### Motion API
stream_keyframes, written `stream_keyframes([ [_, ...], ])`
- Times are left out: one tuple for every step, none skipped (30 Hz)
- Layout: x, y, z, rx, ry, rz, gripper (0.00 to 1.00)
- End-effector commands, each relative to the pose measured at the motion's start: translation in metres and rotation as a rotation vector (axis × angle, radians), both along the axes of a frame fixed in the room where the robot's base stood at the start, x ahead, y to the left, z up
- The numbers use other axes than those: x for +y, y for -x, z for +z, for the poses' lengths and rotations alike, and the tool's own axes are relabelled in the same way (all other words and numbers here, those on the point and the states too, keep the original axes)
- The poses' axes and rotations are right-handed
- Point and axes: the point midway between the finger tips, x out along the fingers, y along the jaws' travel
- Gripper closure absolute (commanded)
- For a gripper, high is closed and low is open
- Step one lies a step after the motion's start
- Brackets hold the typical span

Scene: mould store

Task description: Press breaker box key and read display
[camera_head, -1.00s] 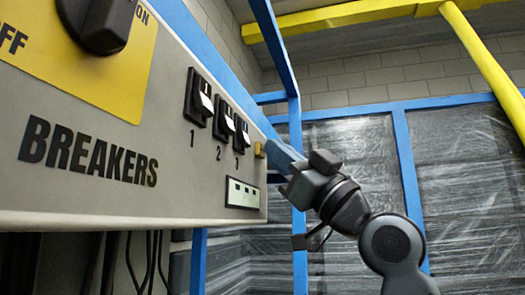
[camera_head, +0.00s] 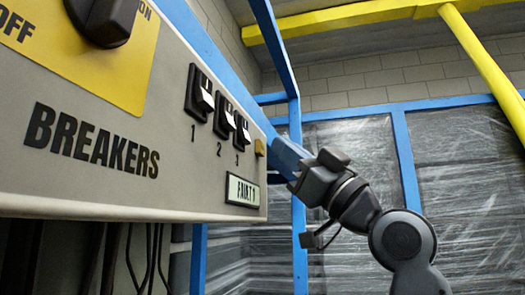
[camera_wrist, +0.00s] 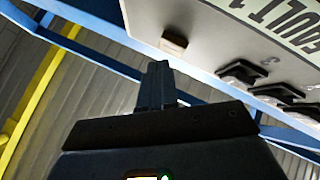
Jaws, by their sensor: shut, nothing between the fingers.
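The key (camera_head: 260,148) is a small tan block at the right end of the grey breaker box (camera_head: 100,205), beside switch 3. In the wrist view the key (camera_wrist: 174,43) is just beyond my fingertips. The display (camera_head: 242,190) below the switches is lit with dark text; in the wrist view the display (camera_wrist: 290,25) reads "FAULT 1". My gripper (camera_head: 279,149) is shut and empty, its tips close to the key. A small gap seems to show between tips and key in the wrist view (camera_wrist: 157,66).
Three black breaker switches with pale levers, numbered 1 (camera_head: 200,95), 2 (camera_head: 225,115) and 3 (camera_head: 242,132), sit left of the key. A rotary handle (camera_head: 105,20) is at upper left. Blue posts (camera_head: 299,240) and plastic-wrapped panels (camera_head: 465,180) stand behind.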

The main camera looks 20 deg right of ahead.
Motion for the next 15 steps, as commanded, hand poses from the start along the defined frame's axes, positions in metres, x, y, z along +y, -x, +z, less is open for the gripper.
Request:
stream_keyframes([
  [0.0,0.0,0.0,0.0,0.0,0.0,1.0],
  [0.0,0.0,0.0,0.0,0.0,0.0,1.0],
  [0.0,0.0,0.0,0.0,0.0,0.0,1.0],
  [0.0,0.0,0.0,0.0,0.0,0.0,1.0],
  [0.0,0.0,0.0,0.0,0.0,0.0,1.0],
  [0.0,0.0,0.0,-0.001,0.0,0.0,1.0],
  [0.0,0.0,0.0,-0.001,0.0,0.0,1.0],
  [0.0,0.001,0.0,-0.001,0.0,0.0,1.0],
  [-0.001,0.001,0.0,-0.001,0.0,0.0,1.0],
  [-0.002,0.002,0.0,-0.001,0.0,-0.001,1.0],
  [-0.003,0.003,0.0,-0.002,0.0,-0.002,1.0],
  [-0.006,0.004,0.0,-0.003,0.0,-0.002,1.0],
  [-0.007,0.005,0.0,-0.003,0.0,-0.002,1.0],
  [-0.009,0.007,0.0,-0.003,0.0,-0.002,1.0],
  [-0.012,0.009,-0.001,-0.003,0.0,-0.002,1.0],
])
